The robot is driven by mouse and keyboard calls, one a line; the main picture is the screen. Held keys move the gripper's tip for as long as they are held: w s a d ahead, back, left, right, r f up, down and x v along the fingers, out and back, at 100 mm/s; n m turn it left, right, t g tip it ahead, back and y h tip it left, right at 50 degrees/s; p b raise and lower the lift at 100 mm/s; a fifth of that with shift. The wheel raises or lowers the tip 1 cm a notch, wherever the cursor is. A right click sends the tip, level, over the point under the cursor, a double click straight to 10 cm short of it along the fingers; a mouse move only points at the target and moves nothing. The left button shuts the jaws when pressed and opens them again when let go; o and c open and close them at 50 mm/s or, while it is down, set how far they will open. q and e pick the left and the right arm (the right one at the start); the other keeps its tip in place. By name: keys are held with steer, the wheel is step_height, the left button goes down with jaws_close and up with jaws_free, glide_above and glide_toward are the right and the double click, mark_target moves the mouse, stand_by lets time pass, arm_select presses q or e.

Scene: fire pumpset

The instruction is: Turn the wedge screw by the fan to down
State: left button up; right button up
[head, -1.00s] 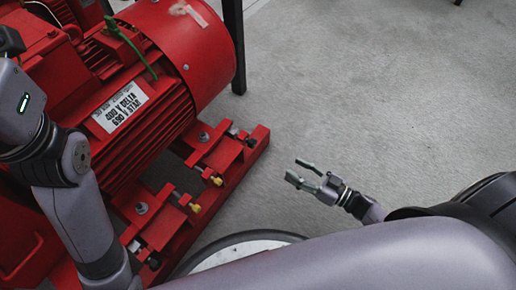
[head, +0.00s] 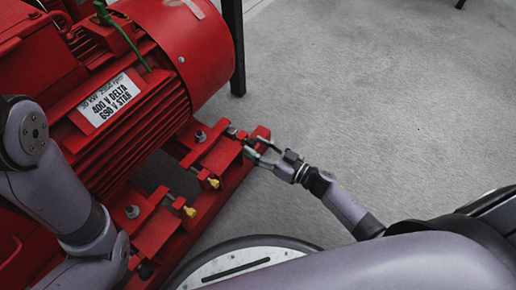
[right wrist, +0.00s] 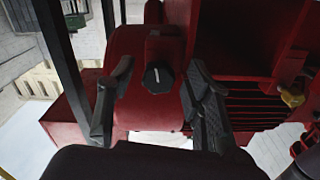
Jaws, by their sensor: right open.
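The wedge screw by the fan shows in the right wrist view as a black knob (right wrist: 158,79) with a short white mark, roughly upright in that picture. It sits on a red block of the motor base. My right gripper (right wrist: 160,92) is open, with one finger on each side of the knob and a visible gap to each. In the head view the right gripper (head: 252,147) is at the end of the red base below the fan cover (head: 185,45); the knob is hard to make out there. My left arm shows, but its gripper is out of view.
The red base rail (head: 205,205) carries bolts and yellow-tipped screws (head: 190,211) nearer to me. The finned motor with its white label (head: 112,100) stands at the left. A dark post (head: 236,50) rises behind the fan cover. The grey floor (head: 380,110) at right is clear.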

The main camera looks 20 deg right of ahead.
steer(key=shift+c, duration=0.2)
jaws_close()
stand_by(0.4)
